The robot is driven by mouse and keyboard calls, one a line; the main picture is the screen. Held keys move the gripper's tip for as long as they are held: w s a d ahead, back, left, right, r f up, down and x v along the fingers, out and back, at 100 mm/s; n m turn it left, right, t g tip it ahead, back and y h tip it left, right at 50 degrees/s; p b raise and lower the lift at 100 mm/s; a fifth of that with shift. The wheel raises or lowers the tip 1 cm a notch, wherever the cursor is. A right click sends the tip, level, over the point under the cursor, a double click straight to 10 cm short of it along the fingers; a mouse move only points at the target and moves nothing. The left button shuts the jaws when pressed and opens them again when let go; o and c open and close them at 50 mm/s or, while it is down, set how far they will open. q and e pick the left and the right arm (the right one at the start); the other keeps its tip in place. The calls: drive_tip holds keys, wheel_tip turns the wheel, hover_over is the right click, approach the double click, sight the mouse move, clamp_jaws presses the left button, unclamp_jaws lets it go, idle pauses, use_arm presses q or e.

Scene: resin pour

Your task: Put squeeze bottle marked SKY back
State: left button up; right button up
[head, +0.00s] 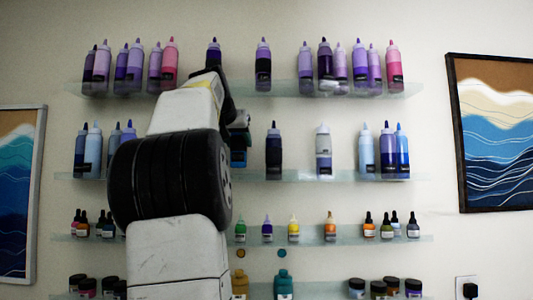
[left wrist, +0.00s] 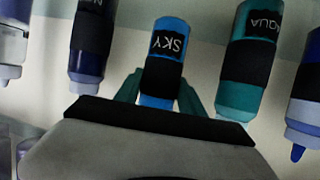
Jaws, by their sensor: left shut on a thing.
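The squeeze bottle marked SKY (left wrist: 167,42) is bright blue with a dark band. It shows upside down in the left wrist view, between the two teal fingers of my left gripper (left wrist: 160,93). The gripper is shut on it. In the head view my left gripper (head: 240,123) is at the middle shelf, mostly behind my own arm, so the SKY bottle cannot be made out clearly there. My right gripper is in neither view.
A teal AQUA bottle (left wrist: 245,60) stands close beside SKY, and a navy bottle (left wrist: 91,42) is on its other side. The glass middle shelf (head: 345,177) also holds a dark blue bottle (head: 273,150) and a pale bottle (head: 323,150), with gaps between them.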

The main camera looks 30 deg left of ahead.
sight(236, 149)
use_arm(q)
drive_tip(key=shift+f, duration=1.7)
drive_tip(key=o, duration=1.3)
drive_tip(key=shift+f, duration=0.2)
